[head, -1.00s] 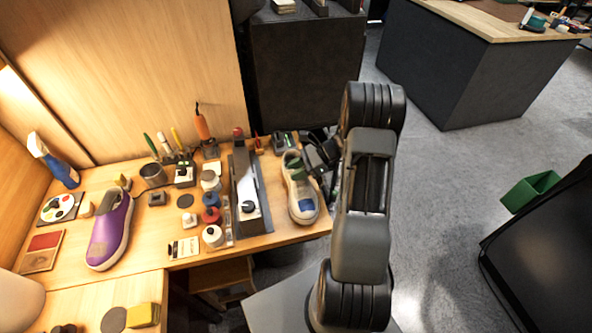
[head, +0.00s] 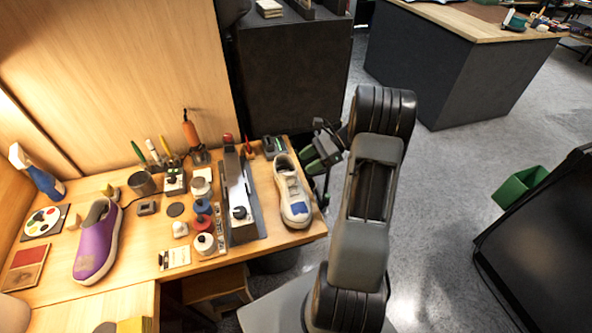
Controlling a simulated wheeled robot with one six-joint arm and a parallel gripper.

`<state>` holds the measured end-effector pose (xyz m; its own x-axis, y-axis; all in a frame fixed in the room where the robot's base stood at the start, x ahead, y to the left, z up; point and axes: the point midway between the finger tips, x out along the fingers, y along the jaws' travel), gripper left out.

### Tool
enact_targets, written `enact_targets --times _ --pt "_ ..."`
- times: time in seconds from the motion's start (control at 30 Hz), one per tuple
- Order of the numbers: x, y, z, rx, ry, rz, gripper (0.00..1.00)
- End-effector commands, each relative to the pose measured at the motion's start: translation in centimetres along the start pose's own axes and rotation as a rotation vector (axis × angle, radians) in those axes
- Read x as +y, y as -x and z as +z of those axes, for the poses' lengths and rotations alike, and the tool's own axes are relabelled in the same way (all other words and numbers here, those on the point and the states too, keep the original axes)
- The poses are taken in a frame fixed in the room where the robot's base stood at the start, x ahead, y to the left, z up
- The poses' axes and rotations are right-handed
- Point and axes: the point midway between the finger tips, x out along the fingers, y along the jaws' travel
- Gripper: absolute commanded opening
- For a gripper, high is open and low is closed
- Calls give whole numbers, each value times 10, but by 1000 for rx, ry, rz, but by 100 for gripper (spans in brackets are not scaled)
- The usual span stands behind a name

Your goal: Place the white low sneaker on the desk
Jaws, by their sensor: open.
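The white low sneaker (head: 291,190) with a blue toe patch rests on the right end of the wooden desk (head: 138,272), its toe toward the front edge. My gripper (head: 314,163) is just right of the sneaker's heel, beside the desk's right edge. Its jaws are open and hold nothing. It appears apart from the shoe. My arm hides part of the wrist.
A dark tool holder (head: 240,205) stands close left of the sneaker. Several bottles (head: 203,223) and a purple shoe (head: 97,240) are farther left. A dark cabinet (head: 290,75) stands behind the desk. Open floor lies to the right, with a green bin (head: 519,188).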

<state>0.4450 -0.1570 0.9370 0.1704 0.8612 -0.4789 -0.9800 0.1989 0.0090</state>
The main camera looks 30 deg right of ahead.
Motion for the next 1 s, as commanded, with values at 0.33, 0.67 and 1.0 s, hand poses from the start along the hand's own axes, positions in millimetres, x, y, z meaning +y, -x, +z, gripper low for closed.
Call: enact_targets --times 0.33,0.67,1.0 --pt "2 32 7 25 27 15 55" --pt "60 -22 103 446 593 282 55" --pt "144 -52 154 851 1402 570 55"
